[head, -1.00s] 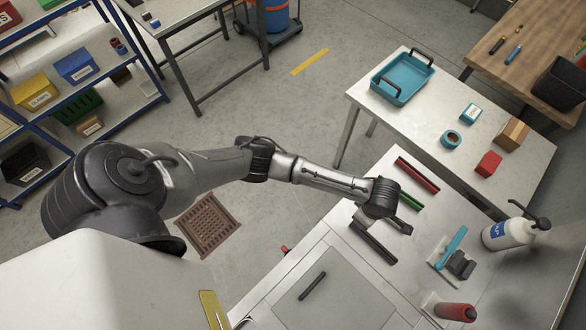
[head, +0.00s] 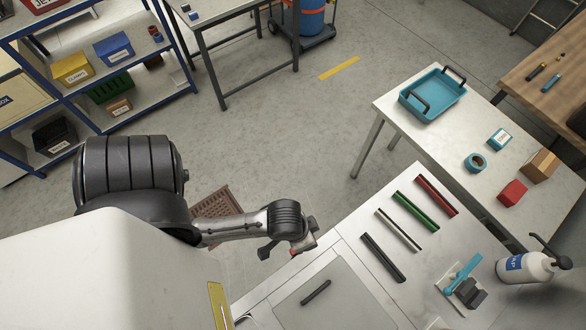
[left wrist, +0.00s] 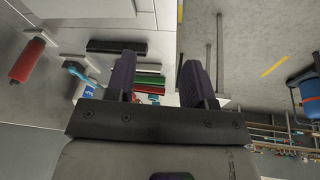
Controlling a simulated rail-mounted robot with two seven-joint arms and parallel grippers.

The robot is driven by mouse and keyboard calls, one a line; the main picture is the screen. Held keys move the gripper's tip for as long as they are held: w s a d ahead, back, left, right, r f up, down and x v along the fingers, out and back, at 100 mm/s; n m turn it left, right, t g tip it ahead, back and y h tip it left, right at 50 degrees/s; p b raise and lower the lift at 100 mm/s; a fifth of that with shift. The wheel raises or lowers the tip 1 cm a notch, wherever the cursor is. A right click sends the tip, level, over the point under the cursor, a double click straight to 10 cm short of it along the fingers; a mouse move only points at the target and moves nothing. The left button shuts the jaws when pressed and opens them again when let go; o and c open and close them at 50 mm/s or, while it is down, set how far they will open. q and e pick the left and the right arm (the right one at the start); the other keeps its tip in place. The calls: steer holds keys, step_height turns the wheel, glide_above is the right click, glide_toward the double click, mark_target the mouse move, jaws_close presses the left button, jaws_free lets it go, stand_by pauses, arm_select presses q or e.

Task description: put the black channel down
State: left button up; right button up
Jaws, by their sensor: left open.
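The black channel (head: 383,257) lies flat on the light bench top, the nearest of a row of parallel channels. In the left wrist view the black channel (left wrist: 117,47) shows beyond the fingers, apart from them. My left gripper (head: 289,243) is off to the left of it, by the bench's left edge. Its two dark fingers (left wrist: 158,62) are spread, with nothing held between them. My right gripper is not in view.
A thin grey channel (head: 398,229), a green channel (head: 415,211) and a red channel (head: 437,195) lie beyond the black one. A short dark bar (head: 316,292) lies on a grey panel (head: 345,300). A blue tool (head: 463,272) and a pump bottle (head: 530,267) stand to the right.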

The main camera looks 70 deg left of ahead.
arm_select(q)
steer(key=s+a+m, duration=0.1)
steer(key=s+a+r+m+y, duration=0.1)
steer(key=s+a, duration=0.1)
steer(key=shift+s+a+r+m, duration=0.2)
steer(key=shift+a+m, duration=0.1)
